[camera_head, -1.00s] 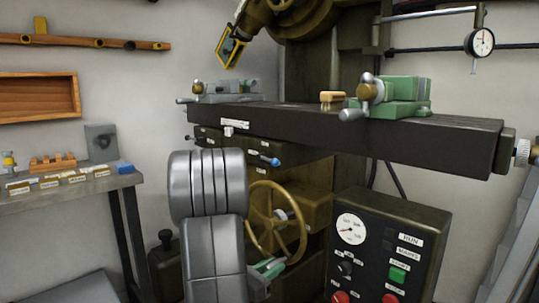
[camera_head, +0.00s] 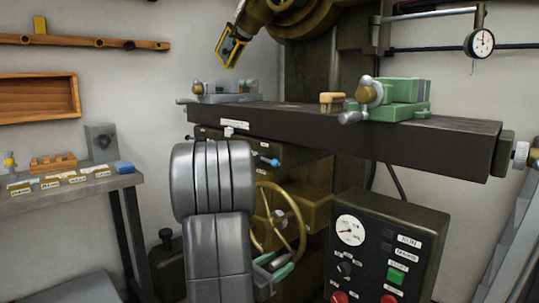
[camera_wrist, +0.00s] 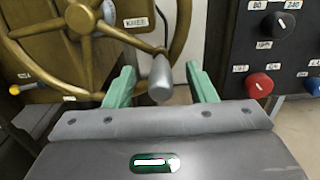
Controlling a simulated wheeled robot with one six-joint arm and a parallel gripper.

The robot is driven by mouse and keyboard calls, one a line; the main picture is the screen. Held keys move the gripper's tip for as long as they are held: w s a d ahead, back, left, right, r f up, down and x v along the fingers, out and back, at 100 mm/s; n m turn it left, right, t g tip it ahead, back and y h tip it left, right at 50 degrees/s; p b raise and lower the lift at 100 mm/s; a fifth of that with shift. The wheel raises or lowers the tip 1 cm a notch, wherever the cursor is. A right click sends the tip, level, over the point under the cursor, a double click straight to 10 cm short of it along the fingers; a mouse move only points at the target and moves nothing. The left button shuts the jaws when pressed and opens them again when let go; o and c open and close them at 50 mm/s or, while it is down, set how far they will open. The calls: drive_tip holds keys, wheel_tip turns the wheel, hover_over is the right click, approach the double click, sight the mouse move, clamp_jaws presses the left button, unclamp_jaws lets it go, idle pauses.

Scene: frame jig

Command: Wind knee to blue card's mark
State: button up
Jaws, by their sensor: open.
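The knee handwheel is a brass-coloured spoked wheel (camera_head: 277,222), partly hidden behind my arm in the head view. In the wrist view the wheel (camera_wrist: 88,48) fills the upper left, beside a "KNEE" label (camera_wrist: 136,22). Its grey crank handle (camera_wrist: 160,78) points toward me and lies between my two green fingers. My gripper (camera_wrist: 163,78) is open, one finger on each side of the handle, with gaps showing. In the head view my gripper (camera_head: 272,262) is at the wheel's lower rim. I cannot tell which card is the blue one.
A control box (camera_head: 385,245) with a dial and red and green buttons stands right of the wheel. The long machine table (camera_head: 340,130) overhangs the wheel and carries two vises.

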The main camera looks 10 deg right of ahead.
drive_tip(key=v, duration=0.7)
drive_tip(key=shift+s+a, duration=0.2)
drive_tip(key=shift+x, duration=3.85)
drive_tip(key=shift+w+a+f+b, duration=0.25)
drive_tip(key=shift+f+b, duration=0.1)
drive_tip(key=shift+f, duration=0.2)
drive_tip(key=shift+w+a+f, duration=0.2)
drive_tip(key=shift+w+f, duration=0.05)
